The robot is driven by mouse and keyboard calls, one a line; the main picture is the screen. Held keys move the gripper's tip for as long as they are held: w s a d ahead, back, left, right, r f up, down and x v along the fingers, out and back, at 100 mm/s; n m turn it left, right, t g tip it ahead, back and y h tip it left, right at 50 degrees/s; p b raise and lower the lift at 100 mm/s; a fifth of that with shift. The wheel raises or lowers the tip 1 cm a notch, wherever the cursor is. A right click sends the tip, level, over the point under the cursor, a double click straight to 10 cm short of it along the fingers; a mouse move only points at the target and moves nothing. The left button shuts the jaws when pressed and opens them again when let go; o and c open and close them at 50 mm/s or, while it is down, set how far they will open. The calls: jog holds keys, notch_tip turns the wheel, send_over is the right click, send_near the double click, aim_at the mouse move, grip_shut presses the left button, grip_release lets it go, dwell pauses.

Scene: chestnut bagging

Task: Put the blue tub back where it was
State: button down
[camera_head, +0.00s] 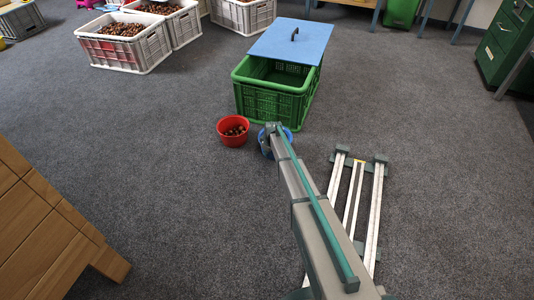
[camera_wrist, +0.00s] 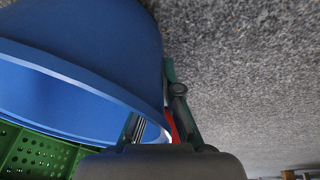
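The blue tub (camera_wrist: 85,40) fills the upper left of the wrist view, with its rim running down to my gripper (camera_wrist: 158,118). My gripper's fingers stand on either side of the tub's wall and look closed on it. In the head view only slivers of the blue tub (camera_head: 263,143) show around the end of my arm, in front of the green crate. I cannot tell whether it touches the floor. The red tub (camera_head: 236,140), holding chestnuts, stands close to its left.
The green crate (camera_head: 268,103) has a blue lid (camera_head: 292,40) covering its far part; its near part is open. A slatted metal frame (camera_head: 376,215) lies right of my arm. Grey crates (camera_head: 150,52) with chestnuts stand back left. Wooden furniture (camera_head: 45,235) is front left. Carpet between is clear.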

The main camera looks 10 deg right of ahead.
jog(key=c, duration=1.3)
grip_release()
jog(key=shift+f, duration=0.1)
jog(key=p+v, duration=0.6)
jog(key=v, duration=0.6)
jog(key=s+f+m+g, duration=0.2)
jog(key=s+g, duration=0.1)
jog(key=s, duration=1.2)
jog(key=s+f+m+g, duration=0.3)
jog(key=s, duration=1.2)
jog(key=s+r+m+g, duration=0.2)
jog(key=s, duration=0.8)
jog(key=s+r+m+g, duration=0.2)
jog(key=s, duration=0.9)
jog(key=s+r+m+g, duration=0.2)
jog(key=s+r, duration=0.1)
jog(key=s, duration=0.8)
jog(key=shift+a+g+y, duration=0.35)
jog(key=shift+g+y, duration=0.05)
